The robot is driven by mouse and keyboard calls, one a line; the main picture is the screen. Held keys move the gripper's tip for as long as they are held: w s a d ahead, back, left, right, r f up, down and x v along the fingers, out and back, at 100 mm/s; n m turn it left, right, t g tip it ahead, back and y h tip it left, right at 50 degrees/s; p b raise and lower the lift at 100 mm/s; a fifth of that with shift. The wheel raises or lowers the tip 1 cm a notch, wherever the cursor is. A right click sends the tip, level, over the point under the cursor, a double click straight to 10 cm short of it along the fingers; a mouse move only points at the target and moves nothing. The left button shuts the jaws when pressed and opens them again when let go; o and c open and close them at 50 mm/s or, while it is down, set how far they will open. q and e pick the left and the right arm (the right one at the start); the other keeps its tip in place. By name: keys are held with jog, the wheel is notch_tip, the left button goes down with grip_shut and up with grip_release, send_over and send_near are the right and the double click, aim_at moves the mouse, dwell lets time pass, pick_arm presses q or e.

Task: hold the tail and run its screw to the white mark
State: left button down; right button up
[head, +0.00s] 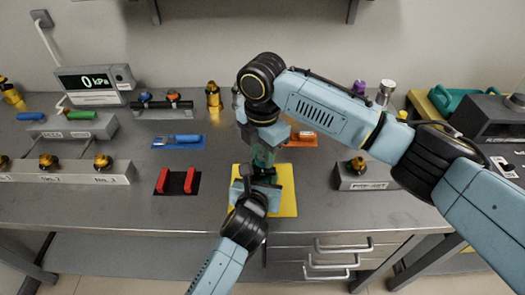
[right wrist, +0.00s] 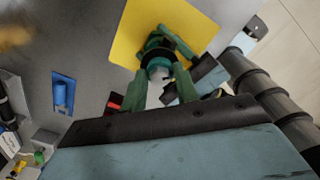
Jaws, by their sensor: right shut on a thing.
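The tail (head: 264,172) is a small dark upright piece over the yellow mat (head: 288,206), mostly hidden by my grippers. In the right wrist view the tail (right wrist: 158,50) is a dark round part with a teal ring. My right gripper (head: 264,155) points down from above, its green fingers closed on the top of the tail. My left gripper (head: 262,188) reaches in low from the front, beside the tail. Its fingertips are hidden, so I cannot tell its jaws. I cannot make out the white mark or the screw's threads.
A black mat with two red blocks (head: 177,181) lies left of the yellow mat. A blue tray (head: 178,142) and an orange tray (head: 302,139) lie behind. A grey block with a brass fitting (head: 365,176) stands right. A gauge reading 0 kPa (head: 95,84) stands back left.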

aim_at(262, 156)
pick_arm(q)
jog(key=shift+f, duration=0.15)
pick_arm(e)
jog(key=m, duration=0.5)
jog(key=shift+r, duration=0.15)
pick_arm(q)
jog(key=shift+f, duration=0.1)
pick_arm(e)
jog(key=shift+m, duration=1.4)
pick_arm(q)
jog(key=shift+a, duration=0.1)
pick_arm(e)
jog(key=shift+m, duration=0.3)
pick_arm(q)
jog(key=shift+s, duration=0.1)
pick_arm(e)
jog(key=o, duration=0.8)
jog(key=shift+o, duration=1)
notch_tip(262, 156, up, 12)
